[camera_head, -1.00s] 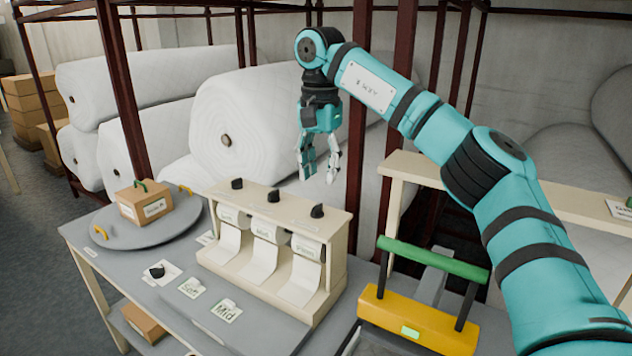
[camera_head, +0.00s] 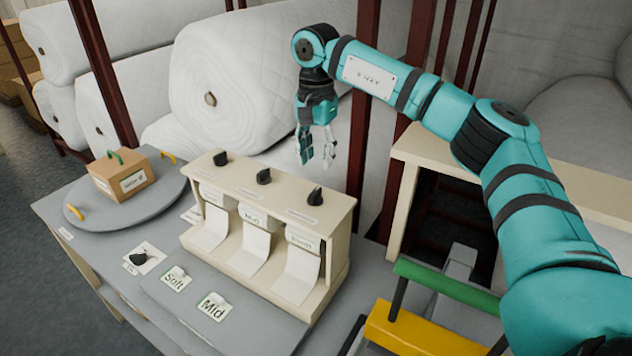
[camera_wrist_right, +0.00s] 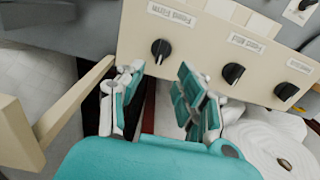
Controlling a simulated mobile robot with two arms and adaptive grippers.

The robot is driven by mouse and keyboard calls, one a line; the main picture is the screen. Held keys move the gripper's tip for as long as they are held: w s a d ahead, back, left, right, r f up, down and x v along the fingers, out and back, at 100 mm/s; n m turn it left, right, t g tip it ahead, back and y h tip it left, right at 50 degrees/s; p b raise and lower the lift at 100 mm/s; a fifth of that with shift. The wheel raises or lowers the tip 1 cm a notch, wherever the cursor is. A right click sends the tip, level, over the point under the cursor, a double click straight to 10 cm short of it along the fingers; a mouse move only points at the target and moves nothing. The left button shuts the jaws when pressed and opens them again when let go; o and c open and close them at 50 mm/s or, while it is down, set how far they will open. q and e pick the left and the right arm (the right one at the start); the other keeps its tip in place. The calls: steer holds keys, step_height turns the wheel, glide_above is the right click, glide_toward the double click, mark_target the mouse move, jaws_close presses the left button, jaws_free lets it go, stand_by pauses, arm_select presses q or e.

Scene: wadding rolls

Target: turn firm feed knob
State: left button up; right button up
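The firm feed knob (camera_head: 315,196) is the black knob at the right end of the cream dispenser's (camera_head: 262,188) top, above the roll that seems to be labelled firm. In the right wrist view it looks to be the leftmost knob (camera_wrist_right: 160,50), its label upside down. My right gripper (camera_head: 316,163) hangs with its fingers down, appearing just above and behind this knob in the head view. Its two fingers (camera_wrist_right: 160,98) are apart, with nothing between them, and the knob shows beyond them, apart from the fingertips. My left gripper is not in view.
Two other black knobs, middle (camera_head: 264,177) and left (camera_head: 221,158), stand on the same top. A round grey turntable (camera_head: 130,210) with a cardboard box (camera_head: 122,180) is at left. A yellow device with a green bar (camera_head: 446,288) stands at right. Large white rolls (camera_head: 240,100) are behind.

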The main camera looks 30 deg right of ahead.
mark_target(315, 191)
step_height(315, 191, down, 5)
steer(key=shift+w+a+f+p, duration=0.1)
steer(key=shift+a+p, duration=0.05)
steer(key=shift+p, duration=0.7)
step_height(315, 191, down, 3)
steer(key=shift+f+p, duration=0.15)
steer(key=shift+p, duration=0.3)
steer(key=shift+f, duration=0.1)
steer(key=c, duration=0.6)
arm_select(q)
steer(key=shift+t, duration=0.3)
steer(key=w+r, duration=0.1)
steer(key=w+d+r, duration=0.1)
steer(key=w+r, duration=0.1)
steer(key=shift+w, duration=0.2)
arm_select(e)
jaws_close()
